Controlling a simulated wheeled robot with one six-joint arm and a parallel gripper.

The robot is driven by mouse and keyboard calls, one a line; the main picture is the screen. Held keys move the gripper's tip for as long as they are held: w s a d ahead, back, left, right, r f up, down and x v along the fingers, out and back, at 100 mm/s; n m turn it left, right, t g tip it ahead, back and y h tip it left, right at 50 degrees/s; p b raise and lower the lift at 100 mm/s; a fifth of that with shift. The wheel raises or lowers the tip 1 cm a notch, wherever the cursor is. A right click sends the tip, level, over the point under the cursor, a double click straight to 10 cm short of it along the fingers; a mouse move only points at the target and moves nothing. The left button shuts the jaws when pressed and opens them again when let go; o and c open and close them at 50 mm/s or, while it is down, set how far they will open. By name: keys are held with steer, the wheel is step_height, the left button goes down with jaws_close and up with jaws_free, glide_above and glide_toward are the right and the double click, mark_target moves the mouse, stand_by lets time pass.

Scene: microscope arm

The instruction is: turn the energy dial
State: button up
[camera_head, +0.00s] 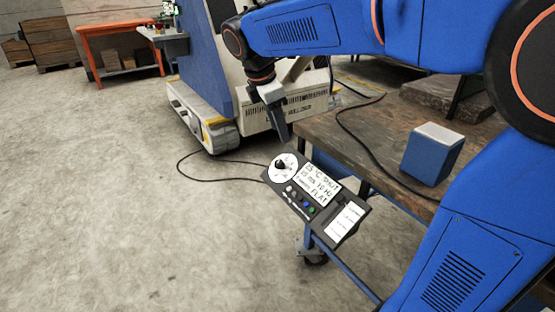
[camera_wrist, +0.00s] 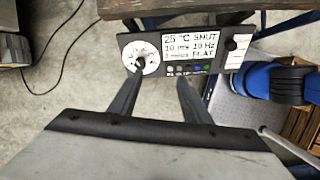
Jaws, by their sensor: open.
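A dark control panel (camera_head: 318,197) is mounted at the workbench's near edge. On its left end is a white round dial face (camera_head: 270,173) with a black knob (camera_head: 281,164); the knob also shows in the wrist view (camera_wrist: 140,62). I cannot read which dial is labelled energy. In the wrist view, the left fingertip overlaps the dial knob and the right fingertip is below the panel's buttons.
A white screen (camera_head: 319,185) and small coloured buttons sit beside the dial. A blue box (camera_head: 432,153) stands on the wooden workbench (camera_head: 385,120). A black cable runs across the bench and floor. A large blue and white machine (camera_head: 215,60) stands behind. The floor at left is clear.

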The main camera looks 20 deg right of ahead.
steer(key=w+a+n, duration=0.4)
steer(key=w+a, duration=0.1)
steer(key=h, duration=0.1)
glide_toward(279, 162)
steer(key=x, duration=0.8)
steer(key=shift+w+f, duration=0.1)
steer(key=shift+f, duration=0.1)
steer(key=c, duration=1)
steer(key=shift+c, duration=0.2)
